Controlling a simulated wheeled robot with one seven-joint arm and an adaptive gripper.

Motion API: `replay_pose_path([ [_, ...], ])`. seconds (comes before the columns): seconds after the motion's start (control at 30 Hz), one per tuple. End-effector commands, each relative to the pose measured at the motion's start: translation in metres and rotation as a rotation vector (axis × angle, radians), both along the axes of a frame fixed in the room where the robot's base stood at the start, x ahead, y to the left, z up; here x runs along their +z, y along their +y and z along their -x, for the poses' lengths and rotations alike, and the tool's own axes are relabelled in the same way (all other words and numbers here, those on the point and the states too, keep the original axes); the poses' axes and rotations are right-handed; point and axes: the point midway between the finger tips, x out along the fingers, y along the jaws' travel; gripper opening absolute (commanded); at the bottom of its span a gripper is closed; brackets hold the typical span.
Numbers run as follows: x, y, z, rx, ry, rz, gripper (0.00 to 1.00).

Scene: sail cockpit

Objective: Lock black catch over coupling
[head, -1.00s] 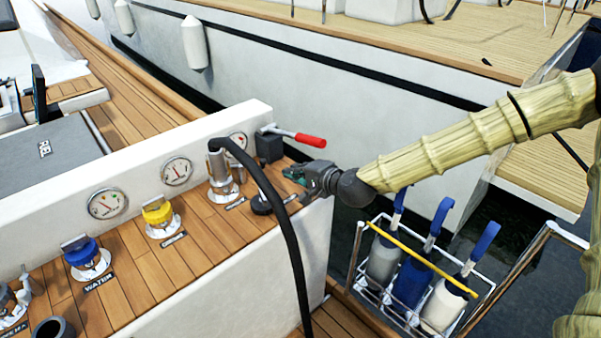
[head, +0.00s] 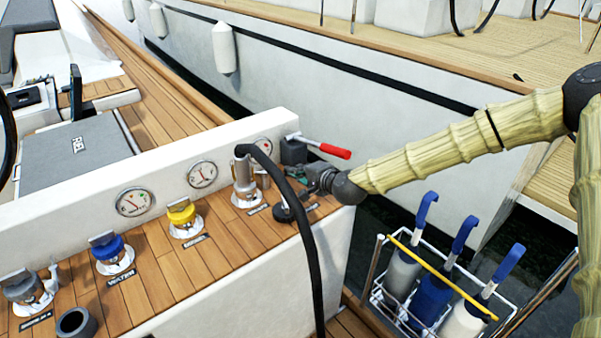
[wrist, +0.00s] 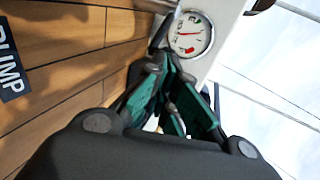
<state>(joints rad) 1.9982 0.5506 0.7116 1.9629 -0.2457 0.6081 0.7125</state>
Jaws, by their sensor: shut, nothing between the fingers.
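The coupling (head: 246,182) is a silver metal fitting standing on the wooden counter, with the black hose (head: 300,230) curving from its top. I cannot clearly make out the black catch on it. My gripper (head: 298,172) has teal fingers and is just right of the coupling, behind the hose, low over the counter. In the wrist view, the fingers (wrist: 172,78) are shut and empty. A small dark part (wrist: 157,36) and a shiny metal edge show just past the fingertips; whether they touch is unclear.
A grey box with a red-handled lever (head: 336,151) stands behind my gripper. A black round cap (head: 284,213) is near the hose. Yellow (head: 181,211) and blue (head: 107,246) caps stand to the left. A wire rack (head: 388,300) of blue-handled bottles is right of the counter.

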Motion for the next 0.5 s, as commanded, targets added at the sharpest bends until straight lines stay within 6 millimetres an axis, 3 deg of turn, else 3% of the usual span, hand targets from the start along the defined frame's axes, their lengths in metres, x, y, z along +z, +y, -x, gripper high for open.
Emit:
replay_pose_path([
  [0.23, -0.002, -0.002, -0.005, -0.001, -0.001, 0.000, 0.00],
  [0.5, -0.003, -0.008, -0.034, -0.001, -0.001, 0.000, 0.00],
])
